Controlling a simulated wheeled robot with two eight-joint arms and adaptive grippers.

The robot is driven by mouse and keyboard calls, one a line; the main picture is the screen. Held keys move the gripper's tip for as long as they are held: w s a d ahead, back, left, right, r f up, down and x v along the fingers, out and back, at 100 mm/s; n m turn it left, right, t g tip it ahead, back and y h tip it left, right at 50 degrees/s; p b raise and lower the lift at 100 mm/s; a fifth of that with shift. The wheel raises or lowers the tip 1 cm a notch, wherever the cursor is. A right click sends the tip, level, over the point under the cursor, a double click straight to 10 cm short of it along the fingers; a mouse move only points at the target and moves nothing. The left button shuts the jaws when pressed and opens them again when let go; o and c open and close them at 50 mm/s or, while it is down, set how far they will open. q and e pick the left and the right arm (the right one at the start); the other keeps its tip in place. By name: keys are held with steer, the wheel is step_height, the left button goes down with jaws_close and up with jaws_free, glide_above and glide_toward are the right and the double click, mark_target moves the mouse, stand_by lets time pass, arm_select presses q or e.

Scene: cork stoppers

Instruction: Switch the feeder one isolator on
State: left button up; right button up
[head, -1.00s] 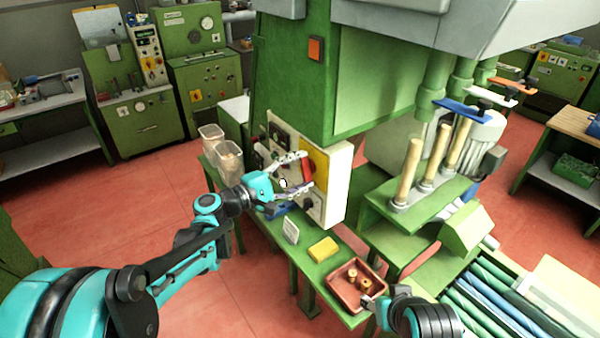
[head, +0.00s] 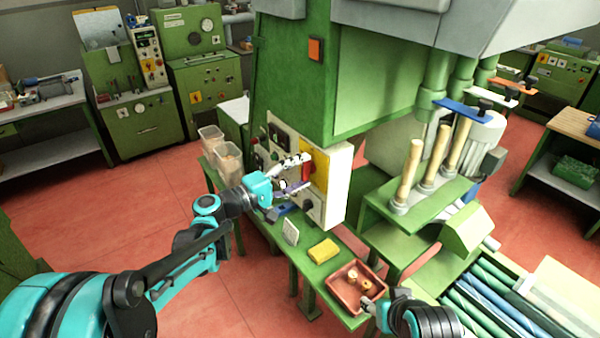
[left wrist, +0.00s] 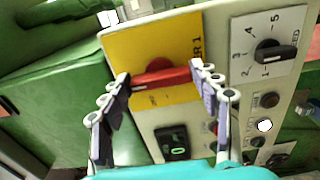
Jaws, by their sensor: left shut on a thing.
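The feeder one isolator is a red handle (left wrist: 162,78) on a yellow plate (left wrist: 132,48) whose visible lettering ends in "ER 1". In the left wrist view the handle lies across the picture. My left gripper (left wrist: 164,80) is shut on it, with one finger at each end. In the head view my left gripper (head: 308,172) is at the face of the cream control panel (head: 338,185), hiding part of the red handle (head: 306,172). A dark indicator window (left wrist: 172,142) beside the plate shows a green "0". My right gripper (head: 371,303) is by the reddish tray; its opening is unclear.
A black selector knob (left wrist: 275,55) with numbers and several small buttons share the panel. On the green bench below are a yellow block (head: 323,250), a small white sign (head: 290,232) and the reddish tray (head: 345,297) with corks. Clear containers (head: 228,160) stand behind.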

arm_select(q)
steer(key=o, duration=1.2)
steer(key=shift+c, duration=0.2)
steer(key=shift+a, duration=0.1)
steer(key=v, duration=1.2)
steer(key=shift+f, duration=0.1)
